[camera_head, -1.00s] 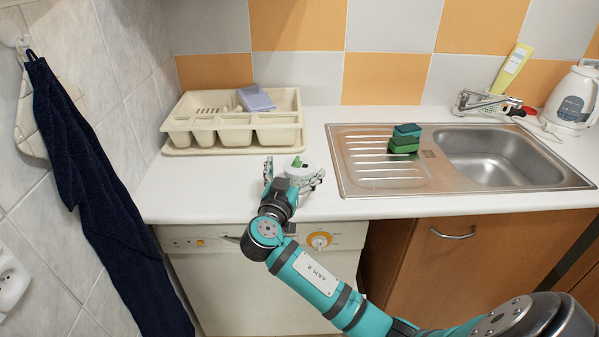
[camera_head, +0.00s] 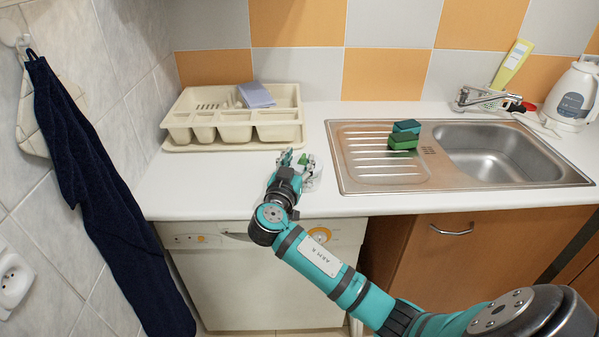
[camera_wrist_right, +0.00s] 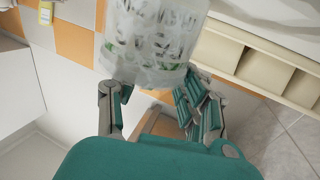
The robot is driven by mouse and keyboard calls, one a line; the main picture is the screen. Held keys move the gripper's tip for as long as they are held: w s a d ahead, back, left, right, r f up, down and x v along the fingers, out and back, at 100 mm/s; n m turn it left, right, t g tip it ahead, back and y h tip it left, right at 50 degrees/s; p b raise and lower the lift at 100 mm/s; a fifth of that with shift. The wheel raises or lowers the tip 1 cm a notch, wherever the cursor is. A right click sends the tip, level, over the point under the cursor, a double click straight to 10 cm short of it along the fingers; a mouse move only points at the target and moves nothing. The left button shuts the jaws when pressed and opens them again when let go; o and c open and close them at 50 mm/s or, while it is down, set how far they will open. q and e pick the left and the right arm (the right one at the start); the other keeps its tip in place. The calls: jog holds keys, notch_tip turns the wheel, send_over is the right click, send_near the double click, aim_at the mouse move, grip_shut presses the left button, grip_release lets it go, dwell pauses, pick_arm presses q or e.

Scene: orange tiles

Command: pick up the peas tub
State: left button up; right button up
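The peas tub (camera_head: 312,174) is a small whitish tub with green on it. It is on the white counter left of the sink, partly hidden by my right gripper. In the right wrist view the tub (camera_wrist_right: 152,35) is large at the top, pale and translucent with green print. In the wrist view my right gripper's (camera_wrist_right: 157,92) fingers are spread, one toward each side of the tub. I cannot tell whether they touch it. My left gripper is not in view.
The steel sink (camera_head: 350,178) with green sponges (camera_head: 403,138) is to the right. A white kettle (camera_head: 573,98) stands far right. A dark towel (camera_head: 105,210) hangs at left.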

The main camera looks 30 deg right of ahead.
grip_shut()
jog(key=shift+r, duration=0.1)
